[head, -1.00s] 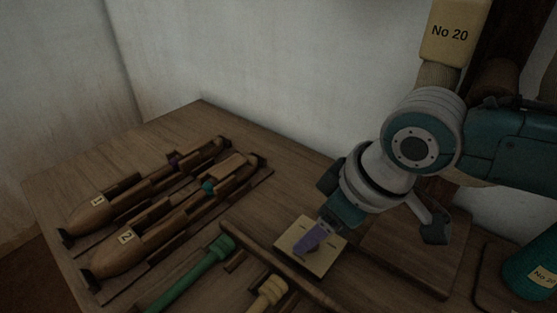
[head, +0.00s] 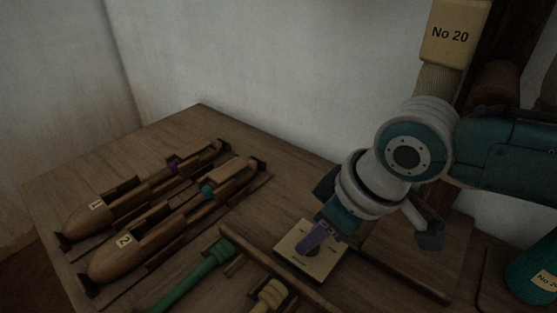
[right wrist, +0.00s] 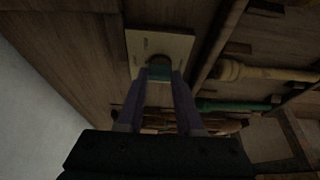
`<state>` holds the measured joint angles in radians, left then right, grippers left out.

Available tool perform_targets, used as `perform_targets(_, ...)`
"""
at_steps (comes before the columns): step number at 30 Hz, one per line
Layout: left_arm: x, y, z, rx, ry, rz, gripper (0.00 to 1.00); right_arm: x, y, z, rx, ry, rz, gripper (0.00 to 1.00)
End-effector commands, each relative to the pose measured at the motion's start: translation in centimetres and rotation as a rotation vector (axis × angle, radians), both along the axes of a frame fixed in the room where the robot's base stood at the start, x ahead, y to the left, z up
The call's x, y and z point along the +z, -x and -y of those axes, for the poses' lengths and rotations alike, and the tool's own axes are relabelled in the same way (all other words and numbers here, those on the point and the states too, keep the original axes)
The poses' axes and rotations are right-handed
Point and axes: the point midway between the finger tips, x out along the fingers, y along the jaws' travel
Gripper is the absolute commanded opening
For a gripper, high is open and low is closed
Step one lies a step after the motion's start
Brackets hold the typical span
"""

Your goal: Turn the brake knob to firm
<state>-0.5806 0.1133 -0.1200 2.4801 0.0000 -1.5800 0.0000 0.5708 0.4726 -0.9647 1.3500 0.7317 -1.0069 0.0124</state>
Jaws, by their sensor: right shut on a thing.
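The brake knob's plate (head: 299,262) is a pale square with small dark marks, lying on the wooden table. It also shows in the right wrist view (right wrist: 146,43). The knob (right wrist: 159,66) is a dark round shape on the plate, mostly hidden by my fingers. My right gripper (head: 313,240) has purple fingers that come down over the plate and are shut on the knob. In the right wrist view the two fingers (right wrist: 160,84) stand on either side of it. The marks are too small to read, so I cannot tell the setting. My left gripper is out of view.
Two wooden shuttles, number 1 (head: 98,212) and number 2 (head: 125,246), lie at the left. A green-handled tool (head: 195,273) and a pale-handled one (head: 268,297) lie in front of the plate. A dark board (head: 414,255) is to the right. A No 20 cone (head: 451,32) stands above.

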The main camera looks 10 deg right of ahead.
Motion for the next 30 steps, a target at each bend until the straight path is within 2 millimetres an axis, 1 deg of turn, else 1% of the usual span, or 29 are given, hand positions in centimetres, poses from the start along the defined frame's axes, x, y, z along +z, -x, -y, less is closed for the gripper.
perform_targets(8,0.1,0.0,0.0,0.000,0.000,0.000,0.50,0.0,0.0,0.0,-0.003,-0.001,-0.001,0.00)
perform_targets(14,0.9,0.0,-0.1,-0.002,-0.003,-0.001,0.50,0.2,0.1,-0.1,-0.042,-0.003,-0.002,0.00)
perform_targets(20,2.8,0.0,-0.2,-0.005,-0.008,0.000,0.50,0.5,0.2,-0.2,-0.153,-0.002,-0.004,0.00)
perform_targets(24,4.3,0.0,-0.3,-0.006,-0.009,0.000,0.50,0.5,0.2,-0.3,-0.270,-0.003,-0.005,0.00)
perform_targets(30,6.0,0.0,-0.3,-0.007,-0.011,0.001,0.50,0.4,0.3,-0.5,-0.461,-0.003,-0.006,0.00)
